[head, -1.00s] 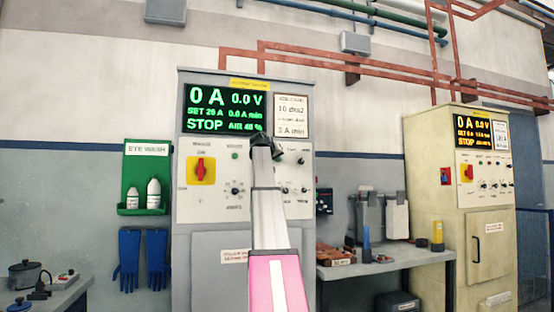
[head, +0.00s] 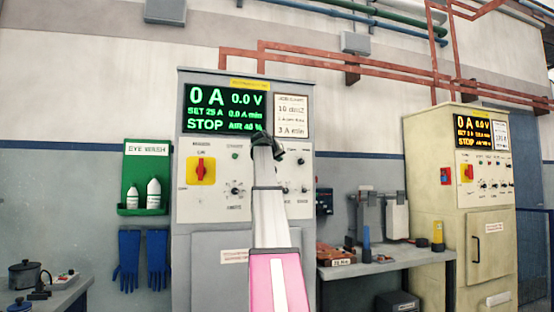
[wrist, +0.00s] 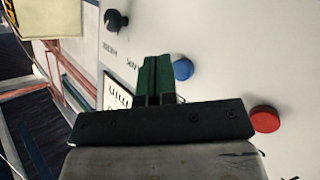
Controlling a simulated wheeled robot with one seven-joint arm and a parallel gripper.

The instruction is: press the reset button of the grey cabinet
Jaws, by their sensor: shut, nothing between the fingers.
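The grey cabinet (head: 205,262) stands ahead, with a green-lit display (head: 224,108) above a white control panel (head: 207,212). My arm reaches up in front of the panel and covers part of its controls. In the wrist view my gripper (wrist: 158,62) has its green fingers shut with nothing between them. They point at the white panel. A blue button (wrist: 183,69) shows just right of the fingertips, and a red button (wrist: 265,119) farther right. I cannot tell whether the fingers touch the panel. No label that I can read marks either button as reset.
A black knob (wrist: 116,20) sits on the panel beyond the fingers. The panel also has a red switch on a yellow plate (head: 201,170). A beige cabinet (head: 430,200) stands at right, past a workbench (head: 395,263). A green eye-wash holder (head: 134,196) hangs at left.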

